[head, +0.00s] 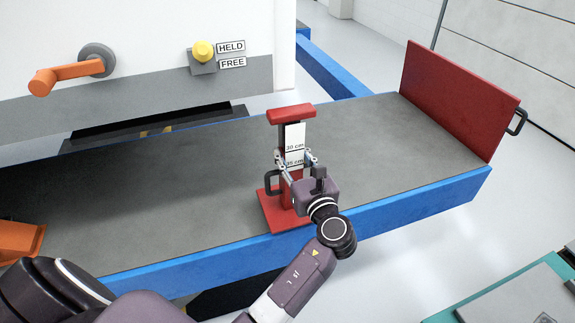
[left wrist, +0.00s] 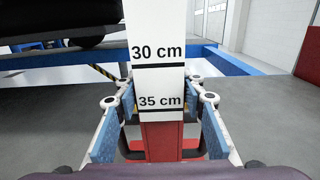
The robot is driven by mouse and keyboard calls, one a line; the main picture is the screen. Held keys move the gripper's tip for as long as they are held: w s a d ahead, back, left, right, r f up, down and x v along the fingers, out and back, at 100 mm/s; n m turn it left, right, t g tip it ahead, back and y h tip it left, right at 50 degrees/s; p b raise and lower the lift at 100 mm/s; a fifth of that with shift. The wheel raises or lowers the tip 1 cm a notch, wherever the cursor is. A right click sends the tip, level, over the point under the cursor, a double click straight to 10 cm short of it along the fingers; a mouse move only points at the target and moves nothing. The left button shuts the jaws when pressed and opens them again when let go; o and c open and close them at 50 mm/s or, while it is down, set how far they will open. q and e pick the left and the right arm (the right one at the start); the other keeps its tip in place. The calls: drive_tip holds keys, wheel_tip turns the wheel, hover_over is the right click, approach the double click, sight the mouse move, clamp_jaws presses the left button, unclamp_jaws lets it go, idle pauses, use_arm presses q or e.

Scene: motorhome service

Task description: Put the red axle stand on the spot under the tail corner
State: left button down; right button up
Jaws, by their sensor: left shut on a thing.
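The red axle stand (head: 282,210) is upright over the grey deck, close to its blue front edge. It has a flat red base, a red top bar and a white scale plate marked 30 cm and 35 cm. My left gripper (head: 296,158) is shut on its post from the front, around the 35 cm mark. In the left wrist view the fingers lie on both sides of the white plate (left wrist: 158,75). I cannot tell whether the base touches the deck. The motorhome's tail corner (head: 284,75) is behind and left of the stand. My right gripper is not in view.
An orange crank (head: 65,75) and a yellow knob (head: 203,51) with HELD and FREE labels are on the motorhome wall. A red end panel (head: 462,100) closes the deck's right end. An orange piece (head: 18,240) lies at left. The deck right of the stand is clear.

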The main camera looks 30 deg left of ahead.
use_arm(q)
drive_tip(key=f+b+x, duration=0.3)
drive_tip(key=b+x, duration=0.7)
drive_tip(key=x, duration=0.5)
drive_tip(key=shift+w+a, duration=0.15)
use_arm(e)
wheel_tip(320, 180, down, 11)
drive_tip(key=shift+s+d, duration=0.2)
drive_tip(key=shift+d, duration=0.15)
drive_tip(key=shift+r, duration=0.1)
use_arm(q)
drive_tip(key=c, duration=1.5)
unclamp_jaws()
drive_tip(key=shift+f, duration=0.35)
drive_tip(key=shift+c, duration=0.2)
drive_tip(key=shift+o, duration=1.4)
drive_tip(key=shift+r, duration=0.1)
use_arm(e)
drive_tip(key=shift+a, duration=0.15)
